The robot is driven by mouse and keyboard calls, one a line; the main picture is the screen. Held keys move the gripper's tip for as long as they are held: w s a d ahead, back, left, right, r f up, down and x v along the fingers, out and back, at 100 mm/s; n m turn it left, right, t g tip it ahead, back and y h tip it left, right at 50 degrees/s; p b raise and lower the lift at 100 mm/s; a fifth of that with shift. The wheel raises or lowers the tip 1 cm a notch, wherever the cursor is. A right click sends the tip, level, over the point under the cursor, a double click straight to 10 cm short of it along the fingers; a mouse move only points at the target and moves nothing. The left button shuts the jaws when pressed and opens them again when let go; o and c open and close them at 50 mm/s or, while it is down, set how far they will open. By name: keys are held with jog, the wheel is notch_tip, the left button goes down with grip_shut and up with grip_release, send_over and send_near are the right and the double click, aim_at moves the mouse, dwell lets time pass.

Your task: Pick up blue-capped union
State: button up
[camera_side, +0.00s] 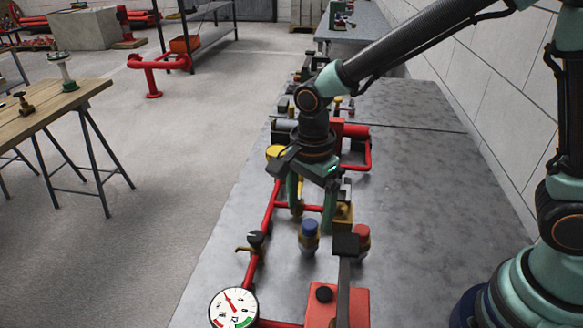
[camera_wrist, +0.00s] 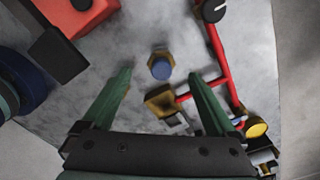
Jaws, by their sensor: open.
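The blue-capped union (camera_side: 309,238) stands upright on the grey metal bench, its brass-coloured body under a blue cap. It also shows in the wrist view (camera_wrist: 160,67), just beyond and between my fingertips. My gripper (camera_side: 312,217) is open and empty, its green fingers pointing down, just behind the union in the side view. In the wrist view my gripper (camera_wrist: 160,78) has one finger on each side of the picture's middle. A brass fitting (camera_wrist: 161,101) lies between the fingers there. I see no contact with the union.
Red pipework (camera_side: 268,210) with a black-knobbed valve (camera_side: 256,239) runs along the left. A pressure gauge (camera_side: 233,308) and a red box (camera_side: 322,300) with a dark upright post (camera_side: 345,270) are in front.

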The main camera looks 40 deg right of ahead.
aim_at(309, 223)
jog(key=shift+w+d+f, duration=0.1)
jog(key=shift+d+f, duration=0.05)
jog(key=shift+f, duration=1.4)
jog(key=shift+w+d+f, duration=0.1)
jog(key=shift+d+f, duration=0.05)
jog(key=shift+f, duration=1.4)
grip_shut()
